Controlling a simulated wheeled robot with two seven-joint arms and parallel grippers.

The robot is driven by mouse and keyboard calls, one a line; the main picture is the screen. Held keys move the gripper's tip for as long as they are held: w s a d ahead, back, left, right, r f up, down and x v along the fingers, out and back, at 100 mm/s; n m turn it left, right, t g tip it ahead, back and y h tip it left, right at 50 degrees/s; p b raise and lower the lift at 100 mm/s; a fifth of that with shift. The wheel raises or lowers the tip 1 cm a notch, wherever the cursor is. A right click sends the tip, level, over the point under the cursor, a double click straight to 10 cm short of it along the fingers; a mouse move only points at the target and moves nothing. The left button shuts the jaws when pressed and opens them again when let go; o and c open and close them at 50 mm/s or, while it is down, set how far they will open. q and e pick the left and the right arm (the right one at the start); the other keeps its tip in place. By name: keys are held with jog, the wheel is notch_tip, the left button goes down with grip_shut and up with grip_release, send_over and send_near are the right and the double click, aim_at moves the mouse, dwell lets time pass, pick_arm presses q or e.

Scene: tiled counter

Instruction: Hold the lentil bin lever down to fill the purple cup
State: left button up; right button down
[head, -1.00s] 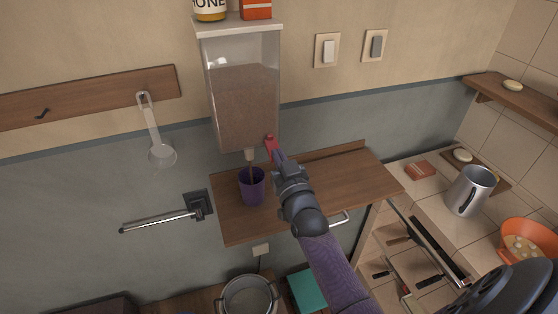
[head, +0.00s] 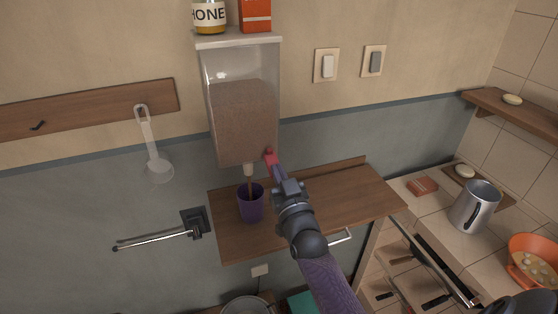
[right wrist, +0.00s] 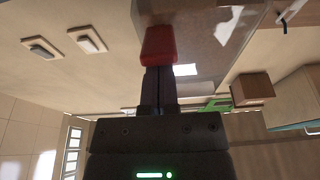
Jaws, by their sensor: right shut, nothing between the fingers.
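The clear lentil bin (head: 243,120) hangs on the wall, more than half full of brown lentils. A thin brown stream runs from its spout (head: 248,170) into the purple cup (head: 251,206), which stands upright on the wooden shelf below. The cup's fill level is hard to see. The red lever (head: 270,156) sits at the bin's lower right. My right gripper (head: 277,168) is shut and empty, its fingertips at the lever; in the right wrist view the closed fingers (right wrist: 158,82) meet the red lever (right wrist: 158,44).
The wooden shelf (head: 330,197) is clear to the right of my right arm. A clear scoop (head: 157,168) hangs on the left and a metal bar (head: 155,240) sticks out below it. A metal mug (head: 474,207) and orange bowl (head: 535,258) stand at right.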

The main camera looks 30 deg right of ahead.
pick_arm(q)
jog(key=shift+d, duration=0.4)
jog(key=shift+a, duration=0.4)
dwell(0.4)
jog(key=shift+d, duration=0.15)
